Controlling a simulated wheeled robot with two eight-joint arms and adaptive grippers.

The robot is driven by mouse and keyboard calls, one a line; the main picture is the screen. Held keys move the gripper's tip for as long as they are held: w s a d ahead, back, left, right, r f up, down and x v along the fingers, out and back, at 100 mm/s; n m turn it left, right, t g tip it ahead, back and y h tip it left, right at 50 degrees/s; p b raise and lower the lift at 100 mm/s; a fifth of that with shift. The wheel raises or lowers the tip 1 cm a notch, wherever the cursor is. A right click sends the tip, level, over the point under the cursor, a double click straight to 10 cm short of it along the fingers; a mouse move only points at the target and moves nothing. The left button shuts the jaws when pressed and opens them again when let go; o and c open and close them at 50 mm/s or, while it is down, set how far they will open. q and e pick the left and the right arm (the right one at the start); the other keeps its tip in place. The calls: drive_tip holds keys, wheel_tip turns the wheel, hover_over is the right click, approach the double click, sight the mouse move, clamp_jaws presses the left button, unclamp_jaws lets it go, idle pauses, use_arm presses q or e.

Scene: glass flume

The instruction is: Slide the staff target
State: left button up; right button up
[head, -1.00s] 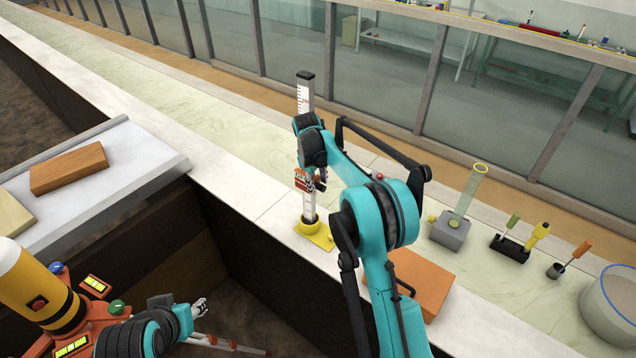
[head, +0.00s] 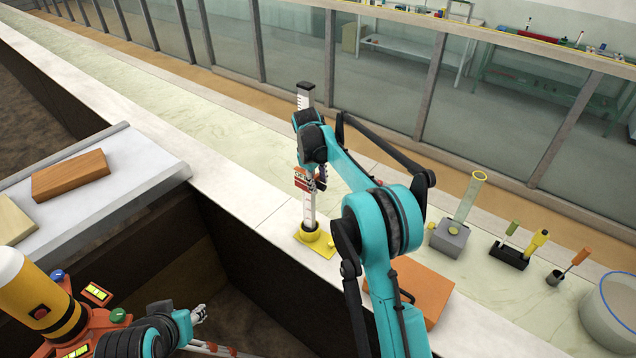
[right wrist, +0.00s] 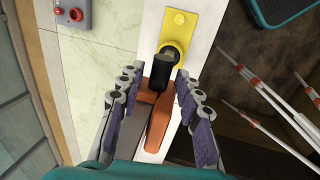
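The white graduated staff (head: 310,212) stands upright with a black top on a yellow base (head: 316,242), on the pale ledge of the flume. The red-and-white target (head: 304,180) sits partway up the staff. My right gripper (head: 316,182) is at the target's height, its wrist hiding part of the staff. In the right wrist view its purple-padded fingers (right wrist: 158,82) are apart, with an orange-red piece (right wrist: 156,125) and a black part (right wrist: 185,73) between them. I cannot tell whether they touch. My left gripper (head: 200,314) is low at left, away from the staff; its fingers are too small to judge.
Right of the staff, an orange block (head: 424,288), a grey block with a clear tube (head: 450,238), a black rack (head: 510,254) and a glass vessel (head: 612,315) stand along the flume. A side table (head: 130,165) holds a wooden block (head: 70,175). Glass panels line the far side.

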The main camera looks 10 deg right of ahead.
wheel_tip(320, 180, up, 12)
drive_tip(key=s+a, duration=0.1)
drive_tip(key=a, duration=0.1)
drive_tip(key=shift+s, duration=0.3)
drive_tip(key=shift+f, duration=0.1)
idle(0.4)
drive_tip(key=s+f+m+t+y+b, duration=0.1)
drive_tip(key=s+f+m+b, duration=0.1)
drive_tip(key=s+f+b, duration=0.5)
drive_tip(key=s+f+m+t+b, duration=0.2)
drive_tip(key=s+f+b, duration=0.2)
drive_tip(key=s+b, duration=0.6)
drive_tip(key=s+f+m+t+b, duration=0.1)
drive_tip(key=s+f+b, duration=0.5)
drive_tip(key=s+f, duration=0.3)
drive_tip(key=s+f+m+t+b, duration=0.1)
drive_tip(key=s+f+m+b, duration=0.1)
drive_tip(key=s+f+b, duration=0.4)
drive_tip(key=s+f, duration=0.4)
drive_tip(key=f, duration=0.4)
drive_tip(key=shift+s+d+f+m+t+y, duration=0.15)
drive_tip(key=shift+s+f+m+t+y, duration=0.15)
drive_tip(key=shift+f+t+y, duration=0.1)
